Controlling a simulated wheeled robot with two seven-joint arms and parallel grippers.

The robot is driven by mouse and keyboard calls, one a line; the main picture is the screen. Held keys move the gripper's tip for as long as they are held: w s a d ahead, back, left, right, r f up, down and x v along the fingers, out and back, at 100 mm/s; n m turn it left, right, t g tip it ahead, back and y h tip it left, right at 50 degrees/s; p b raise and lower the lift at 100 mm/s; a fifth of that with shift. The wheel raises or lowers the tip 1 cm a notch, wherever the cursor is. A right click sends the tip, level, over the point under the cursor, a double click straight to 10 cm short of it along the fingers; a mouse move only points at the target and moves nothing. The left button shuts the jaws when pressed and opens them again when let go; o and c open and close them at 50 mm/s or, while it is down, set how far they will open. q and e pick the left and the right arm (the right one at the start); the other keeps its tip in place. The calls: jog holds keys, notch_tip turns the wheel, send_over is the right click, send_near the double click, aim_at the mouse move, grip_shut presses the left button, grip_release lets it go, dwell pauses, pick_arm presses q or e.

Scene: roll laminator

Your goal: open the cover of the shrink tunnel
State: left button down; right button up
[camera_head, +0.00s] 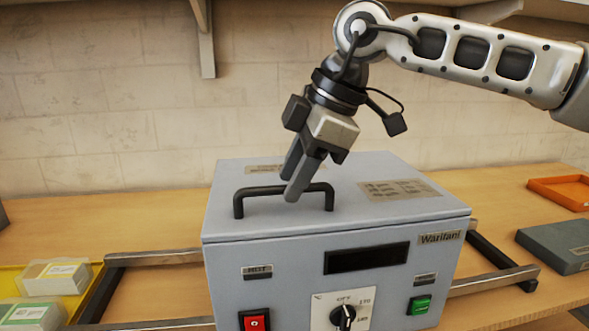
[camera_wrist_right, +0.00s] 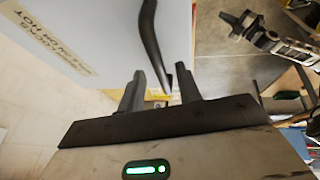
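The shrink tunnel (camera_head: 235,225) is a grey-blue box on the table, and its top cover looks closed. A black bar handle (camera_head: 254,191) stands on the cover. My right gripper (camera_head: 290,188) points down at the handle, with one finger in front of the bar. In the right wrist view my right gripper (camera_wrist_right: 158,80) has its fingers apart, and the handle (camera_wrist_right: 150,35) runs down towards the gap between them. I cannot tell whether they touch it. What looks like my left gripper (camera_wrist_right: 240,22) shows small at the top right there; its opening is unclear.
A red switch (camera_head: 254,321), a dial (camera_head: 343,317) and a green switch (camera_head: 419,305) are on the front panel. Metal rails (camera_head: 160,257) run at both sides. A yellow tray (camera_head: 12,280) with boxes is at left; an orange tray (camera_head: 562,190) is at right.

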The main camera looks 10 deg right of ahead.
jog(key=shift+f, duration=0.1)
grip_shut()
